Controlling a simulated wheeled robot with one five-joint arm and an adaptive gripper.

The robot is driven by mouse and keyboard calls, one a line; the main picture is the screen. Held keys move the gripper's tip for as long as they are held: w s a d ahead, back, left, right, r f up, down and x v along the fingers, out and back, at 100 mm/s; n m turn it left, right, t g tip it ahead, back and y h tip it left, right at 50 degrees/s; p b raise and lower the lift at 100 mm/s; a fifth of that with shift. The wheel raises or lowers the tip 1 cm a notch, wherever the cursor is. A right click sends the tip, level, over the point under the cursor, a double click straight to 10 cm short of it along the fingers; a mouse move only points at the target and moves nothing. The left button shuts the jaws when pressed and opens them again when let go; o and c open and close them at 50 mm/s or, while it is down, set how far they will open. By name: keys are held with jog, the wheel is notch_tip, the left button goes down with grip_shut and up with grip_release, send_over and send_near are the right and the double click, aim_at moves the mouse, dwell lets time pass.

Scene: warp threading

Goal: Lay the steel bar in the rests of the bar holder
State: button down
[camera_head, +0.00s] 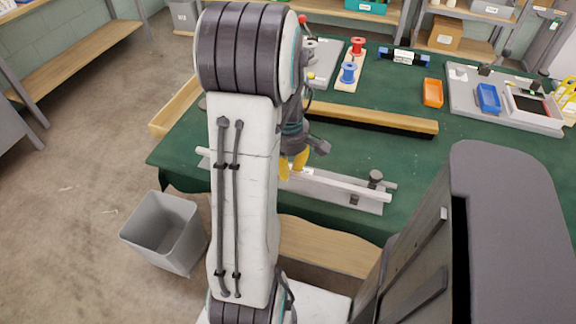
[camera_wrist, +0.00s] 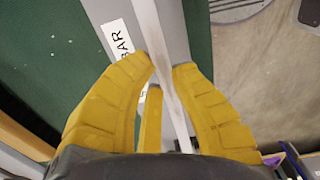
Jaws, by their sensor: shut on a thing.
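The steel bar (camera_head: 345,184) is a long pale rod slanting across the table's near edge. My gripper (camera_head: 293,164), with yellow fingers, is shut on it; my arm hides part of the bar. In the wrist view the bar (camera_wrist: 150,25) runs lengthwise between the fingertips of my gripper (camera_wrist: 164,70). The bar holder (camera_head: 368,206) is a grey plate with dark knobbed fittings near its right end, lying under the bar. Its "BAR" label shows beside the bar in the wrist view. I cannot tell whether the bar touches the rests; the left end is partly hidden.
The green table (camera_head: 400,155) is clear just right of the holder. A wooden beam with a dark side (camera_head: 370,117) lies behind it. A grey bin (camera_head: 165,232) stands on the floor.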

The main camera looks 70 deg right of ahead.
jog(key=shift+f+b, duration=0.45)
jog(key=shift+f, duration=0.1)
dwell(0.7)
jog(key=c, duration=1.2)
grip_release()
notch_tip(320, 180, up, 12)
jog(key=shift+r, duration=0.1)
